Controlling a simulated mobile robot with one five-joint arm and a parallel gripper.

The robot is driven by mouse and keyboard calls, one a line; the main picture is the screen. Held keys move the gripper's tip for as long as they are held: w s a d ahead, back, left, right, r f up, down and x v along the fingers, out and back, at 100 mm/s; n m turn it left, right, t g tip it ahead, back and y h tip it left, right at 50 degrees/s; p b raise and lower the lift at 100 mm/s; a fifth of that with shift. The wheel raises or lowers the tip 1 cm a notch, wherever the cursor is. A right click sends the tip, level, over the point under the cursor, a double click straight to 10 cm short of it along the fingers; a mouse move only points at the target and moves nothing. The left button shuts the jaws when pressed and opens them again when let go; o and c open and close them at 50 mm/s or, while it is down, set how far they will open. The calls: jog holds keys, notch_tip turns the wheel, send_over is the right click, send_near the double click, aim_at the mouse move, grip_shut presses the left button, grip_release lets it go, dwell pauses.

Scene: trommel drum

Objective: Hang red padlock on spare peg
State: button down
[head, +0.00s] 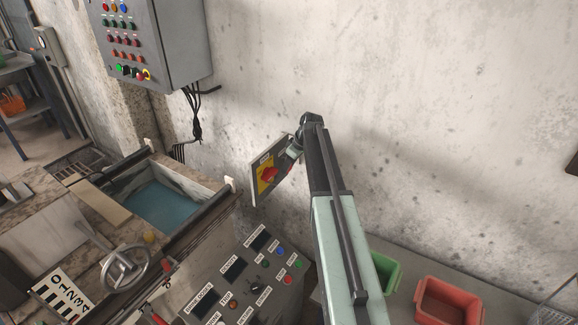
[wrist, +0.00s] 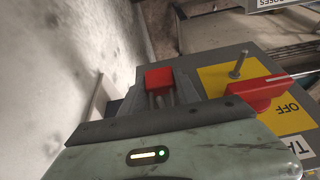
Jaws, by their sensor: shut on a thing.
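The red padlock (wrist: 158,78) shows in the wrist view as a red block between the fingers of my gripper (wrist: 160,92), which is shut on it. Its shackle is hidden. In the head view my gripper (head: 294,154) is at the upper right of a grey switch panel (head: 256,190), partly hidden by my arm. The panel has a yellow plate with a red rotary switch (wrist: 262,92) marked OFF. A bare metal peg (wrist: 238,65) sticks out beside the switch, to the right of the padlock. I cannot tell if this is the spare peg.
The concrete wall (head: 420,90) rises close behind the panel. A sloped control console (head: 245,275) stands below it, and a water trough (head: 165,198) is at left. A green bin (head: 385,275) and a red bin (head: 448,300) stand at lower right.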

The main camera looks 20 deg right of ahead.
jog(key=c, duration=0.8)
grip_release()
jog(key=p+v, duration=0.7)
jog(key=v, duration=0.1)
jog(key=shift+f, duration=0.1)
